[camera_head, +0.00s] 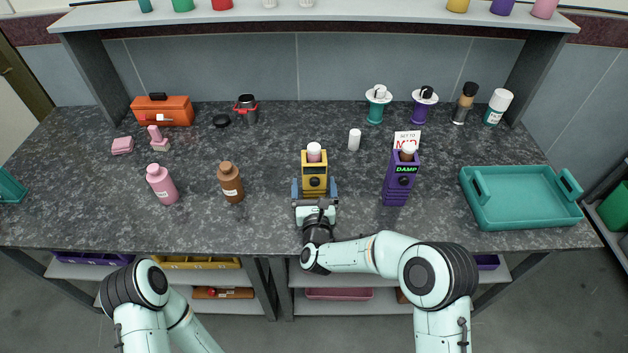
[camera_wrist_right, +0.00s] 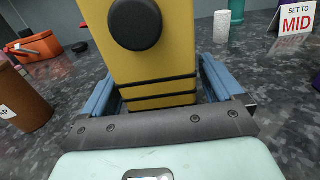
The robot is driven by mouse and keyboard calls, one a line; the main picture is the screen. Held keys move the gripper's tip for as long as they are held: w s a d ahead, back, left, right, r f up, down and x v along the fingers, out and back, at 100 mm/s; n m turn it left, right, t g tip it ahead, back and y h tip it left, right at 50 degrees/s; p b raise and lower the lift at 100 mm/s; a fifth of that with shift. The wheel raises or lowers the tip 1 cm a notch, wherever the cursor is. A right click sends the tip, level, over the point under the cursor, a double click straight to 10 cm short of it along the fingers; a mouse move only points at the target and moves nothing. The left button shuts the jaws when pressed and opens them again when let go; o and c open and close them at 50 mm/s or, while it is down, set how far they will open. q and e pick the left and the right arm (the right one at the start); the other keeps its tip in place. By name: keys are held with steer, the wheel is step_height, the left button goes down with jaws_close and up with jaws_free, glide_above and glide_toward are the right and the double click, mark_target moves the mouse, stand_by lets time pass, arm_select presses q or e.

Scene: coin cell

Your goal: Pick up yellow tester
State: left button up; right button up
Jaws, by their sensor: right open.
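The yellow tester (camera_head: 314,168) stands upright on the dark speckled counter, with a pale pink piece at its top. In the right wrist view the yellow tester (camera_wrist_right: 165,65) fills the middle, with a round black knob and dark bands. My right gripper (camera_head: 315,188) is at its front, with its blue fingers on the left and right sides of the lower body. In the wrist view the fingers of my right gripper (camera_wrist_right: 160,92) are open around it, and I cannot tell whether they touch it. My left arm shows at the bottom left, but its gripper is not visible.
A purple tester (camera_head: 397,184) stands to the right, near a sign (camera_head: 407,139). A brown bottle (camera_head: 230,182) and a pink bottle (camera_head: 161,184) stand to the left. A white cylinder (camera_head: 354,139) is behind. A teal tray (camera_head: 522,198) lies at the right.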

steer(key=c, duration=1.2)
steer(key=shift+r, duration=0.1)
